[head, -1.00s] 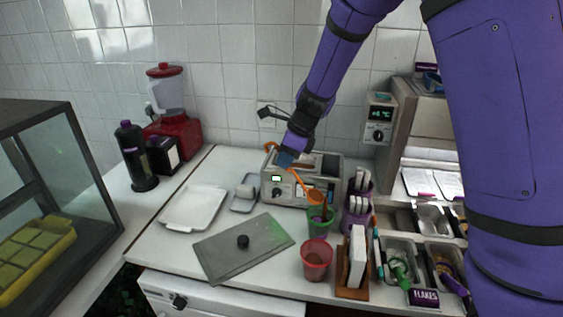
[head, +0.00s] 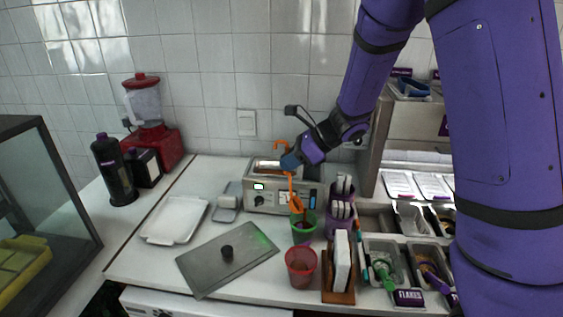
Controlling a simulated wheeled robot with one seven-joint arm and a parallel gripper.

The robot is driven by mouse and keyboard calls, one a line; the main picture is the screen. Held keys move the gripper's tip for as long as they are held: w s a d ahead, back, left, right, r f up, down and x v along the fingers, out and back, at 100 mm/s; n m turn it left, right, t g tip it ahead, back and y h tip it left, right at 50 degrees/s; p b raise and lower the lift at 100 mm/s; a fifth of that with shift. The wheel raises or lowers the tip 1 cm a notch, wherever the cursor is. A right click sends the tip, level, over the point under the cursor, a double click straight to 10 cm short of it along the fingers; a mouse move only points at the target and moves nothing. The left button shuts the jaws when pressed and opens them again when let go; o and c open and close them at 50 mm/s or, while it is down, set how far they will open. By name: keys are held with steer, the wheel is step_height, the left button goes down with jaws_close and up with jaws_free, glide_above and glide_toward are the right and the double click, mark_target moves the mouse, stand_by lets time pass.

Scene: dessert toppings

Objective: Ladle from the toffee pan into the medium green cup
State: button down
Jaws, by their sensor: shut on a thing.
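My gripper (head: 291,162) is shut on an orange ladle (head: 292,186), in front of the steel warmer. The ladle hangs nearly upright, its bowl (head: 297,204) just above the rim of the green cup (head: 303,236). A brownish-orange strip shows between the bowl and the cup's mouth; I cannot tell whether it is sauce or part of the ladle. The steel warmer (head: 262,198) with a small green display stands behind the cup. The pan opening (head: 268,166) in its top is partly hidden by my gripper, and its contents are not clear.
A red cup (head: 301,267) stands in front of the green cup. A purple holder (head: 341,221) and a wooden napkin stand (head: 338,290) are close on the right. A grey lid (head: 215,262) and a white tray (head: 173,220) lie on the left. Topping bins stand at right.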

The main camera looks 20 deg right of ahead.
steer(key=s+d+f+t+y, duration=0.1)
steer(key=s+d+t+y, duration=0.1)
steer(key=d+y, duration=0.2)
steer(key=s+d+f+t+y, duration=0.1)
steer(key=s+d+t+y, duration=0.1)
steer(key=d+y, duration=0.3)
steer(key=shift+s+d+f+y, duration=0.35)
steer(key=shift+s+d, duration=0.35)
steer(key=shift+d, duration=1.35)
steer(key=shift+a, duration=0.1)
stand_by(1.2)
